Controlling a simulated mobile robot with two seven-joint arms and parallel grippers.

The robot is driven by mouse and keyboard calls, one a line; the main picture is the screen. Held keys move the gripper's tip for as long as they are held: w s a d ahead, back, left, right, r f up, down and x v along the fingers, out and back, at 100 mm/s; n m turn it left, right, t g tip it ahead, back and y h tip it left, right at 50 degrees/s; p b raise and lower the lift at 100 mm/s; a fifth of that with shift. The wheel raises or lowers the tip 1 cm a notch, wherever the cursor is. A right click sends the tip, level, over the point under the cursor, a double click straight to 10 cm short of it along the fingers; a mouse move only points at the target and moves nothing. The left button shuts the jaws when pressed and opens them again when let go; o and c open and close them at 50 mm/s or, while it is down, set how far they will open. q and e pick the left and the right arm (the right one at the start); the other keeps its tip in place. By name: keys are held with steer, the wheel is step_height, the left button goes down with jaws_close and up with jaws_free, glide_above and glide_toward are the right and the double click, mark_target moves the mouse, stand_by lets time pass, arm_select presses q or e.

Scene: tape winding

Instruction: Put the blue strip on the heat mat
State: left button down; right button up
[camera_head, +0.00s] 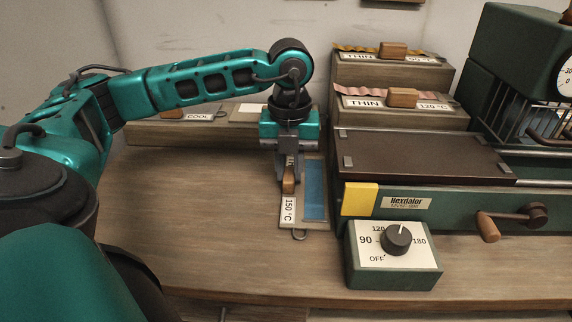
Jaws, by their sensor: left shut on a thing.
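The blue strip (315,190) lies along a pale board (287,222) marked 150 °C, just left of the green machine. My left gripper (289,178) points down beside the strip and is shut on a small wooden block (289,186). The block is at the strip's left edge; I cannot tell whether it is lifted clear of the board. The dark brown heat mat (420,157) lies flat on the machine, to the right of the strip, and looks bare, with metal clips at its edges. My right gripper is not in view.
A control box with a dial (396,240) stands in front of the machine, near a wooden-handled crank (488,227). Stepped shelves behind hold a pink strip (372,92) and an orange strip (360,48). A COOL shelf (150,132) is at the back left. The table's left middle is clear.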

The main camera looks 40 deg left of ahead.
arm_select(q)
steer(key=shift+d+r, duration=0.1)
steer(key=shift+f, duration=0.25)
steer(key=c, duration=1)
jaws_free()
